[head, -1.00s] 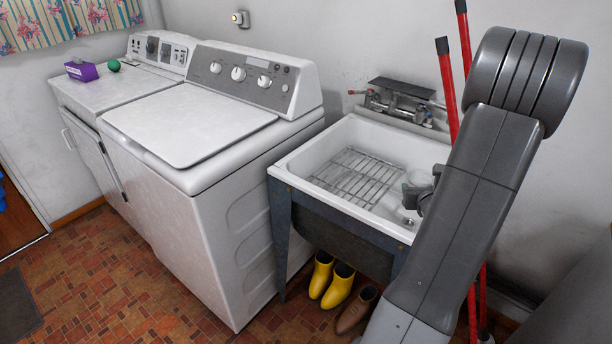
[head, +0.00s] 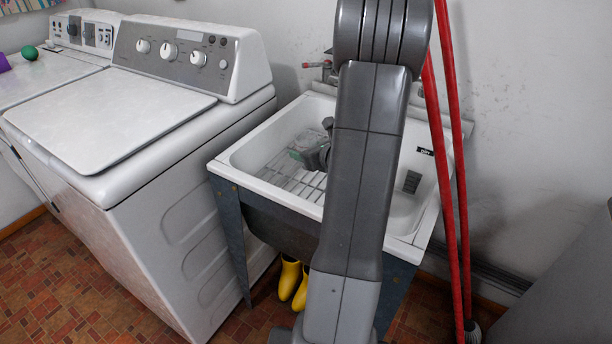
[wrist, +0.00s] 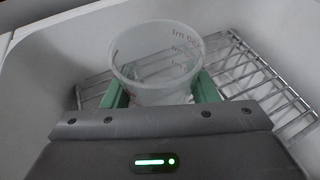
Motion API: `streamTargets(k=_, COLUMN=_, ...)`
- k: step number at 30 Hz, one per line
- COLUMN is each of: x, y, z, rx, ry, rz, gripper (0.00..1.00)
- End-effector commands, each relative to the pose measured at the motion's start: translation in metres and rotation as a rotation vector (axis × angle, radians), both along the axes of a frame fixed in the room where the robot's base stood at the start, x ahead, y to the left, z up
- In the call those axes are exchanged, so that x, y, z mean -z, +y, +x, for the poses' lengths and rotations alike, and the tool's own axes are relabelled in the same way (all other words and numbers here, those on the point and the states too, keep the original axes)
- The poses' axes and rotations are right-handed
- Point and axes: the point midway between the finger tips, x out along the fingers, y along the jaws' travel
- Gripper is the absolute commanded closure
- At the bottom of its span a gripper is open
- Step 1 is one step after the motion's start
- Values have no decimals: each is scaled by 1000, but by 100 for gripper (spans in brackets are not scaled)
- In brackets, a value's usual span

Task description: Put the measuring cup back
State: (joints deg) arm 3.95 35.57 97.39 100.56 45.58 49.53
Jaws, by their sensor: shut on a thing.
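The measuring cup (wrist: 157,68) is clear and open-topped, with reddish markings on its wall. In the wrist view it stands upright between the two green fingers of my gripper (wrist: 158,88), which is shut on it. Its lower part is hidden by the gripper body. In the head view the gripper (head: 305,153) and cup are inside the white utility tub (head: 248,152), at the rack's back end; my arm covers part of them. A wire rack (head: 292,182) lies in the tub and also shows behind the cup in the wrist view (wrist: 262,82). I cannot tell whether the cup touches the rack.
A washing machine (head: 190,190) stands left of the tub. Two red poles (head: 447,190) lean at its right. A dark grey item (head: 412,182) is at the tub's right inner side. Yellow boots (head: 290,279) stand on the floor underneath.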

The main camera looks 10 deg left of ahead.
Motion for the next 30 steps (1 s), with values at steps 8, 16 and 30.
streamTargets(k=8, x=44, y=0, z=0, rx=2, ry=4, rz=1, gripper=71)
streamTargets(k=16, x=76, y=-1, z=0, rx=4, ry=5, rz=1, gripper=71)
streamTargets(k=30, x=84, y=-1, z=0, rx=3, ry=0, rz=-1, gripper=43)
